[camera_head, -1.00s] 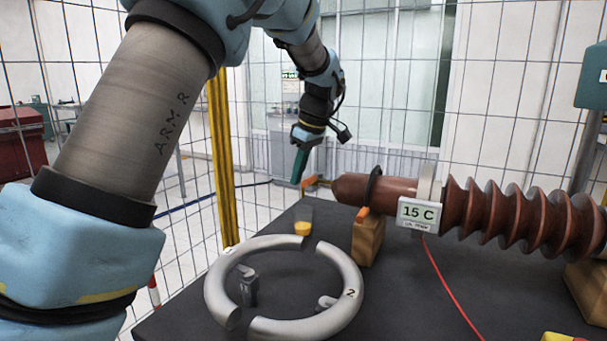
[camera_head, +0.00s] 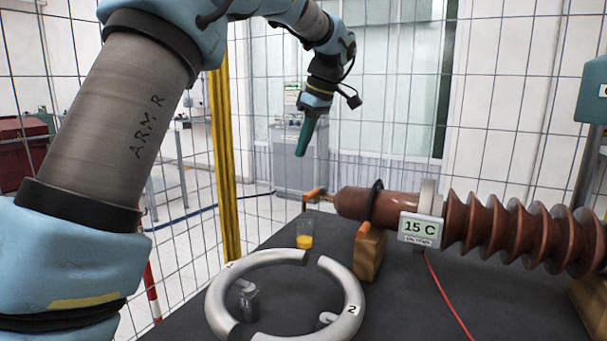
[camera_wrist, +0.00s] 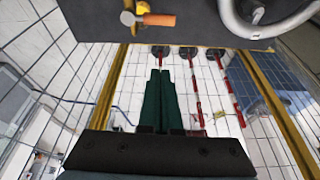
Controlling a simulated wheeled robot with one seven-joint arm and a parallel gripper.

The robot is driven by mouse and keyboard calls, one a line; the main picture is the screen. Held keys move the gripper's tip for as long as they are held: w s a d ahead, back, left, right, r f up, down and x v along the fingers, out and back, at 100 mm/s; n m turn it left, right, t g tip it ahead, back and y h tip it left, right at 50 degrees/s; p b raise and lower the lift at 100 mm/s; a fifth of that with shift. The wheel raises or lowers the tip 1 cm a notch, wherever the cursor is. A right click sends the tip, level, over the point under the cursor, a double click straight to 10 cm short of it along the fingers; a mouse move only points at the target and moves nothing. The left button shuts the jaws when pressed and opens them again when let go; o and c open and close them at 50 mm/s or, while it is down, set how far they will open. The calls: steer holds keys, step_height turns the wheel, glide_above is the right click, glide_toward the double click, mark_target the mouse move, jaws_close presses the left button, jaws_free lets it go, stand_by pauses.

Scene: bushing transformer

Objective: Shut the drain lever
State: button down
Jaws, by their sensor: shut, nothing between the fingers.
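The drain lever (camera_head: 316,193) is a small orange handle at the left end of the brown bushing (camera_head: 405,206). In the wrist view the orange lever (camera_wrist: 158,19) lies sideways near the top, pointing right from a metal fitting (camera_wrist: 127,18). My gripper (camera_head: 300,155) has green fingers pointing down, above and slightly left of the lever, apart from it. In the wrist view my gripper (camera_wrist: 160,71) shows both fingers side by side, closed and empty, with the lever beyond their tips.
A cup with yellow liquid (camera_head: 305,240) stands on the dark table (camera_head: 390,300) below the lever. A split grey ring (camera_head: 222,290) lies in front. A wooden block (camera_head: 369,258) supports the bushing. Mesh fencing and a yellow post (camera_head: 222,160) stand behind. The air around my gripper is clear.

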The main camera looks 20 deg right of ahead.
mark_target(314, 193)
step_height(314, 193, down, 9)
steer(key=p, duration=0.4)
steer(key=shift+s+d, duration=0.15)
stand_by(0.4)
steer(key=shift+f, duration=0.15)
steer(key=shift+s+d+f+n+b, duration=0.15)
steer(key=shift+s+d+n+b, duration=0.3)
steer(key=shift+b, duration=0.2)
steer(key=shift+a, duration=0.1)
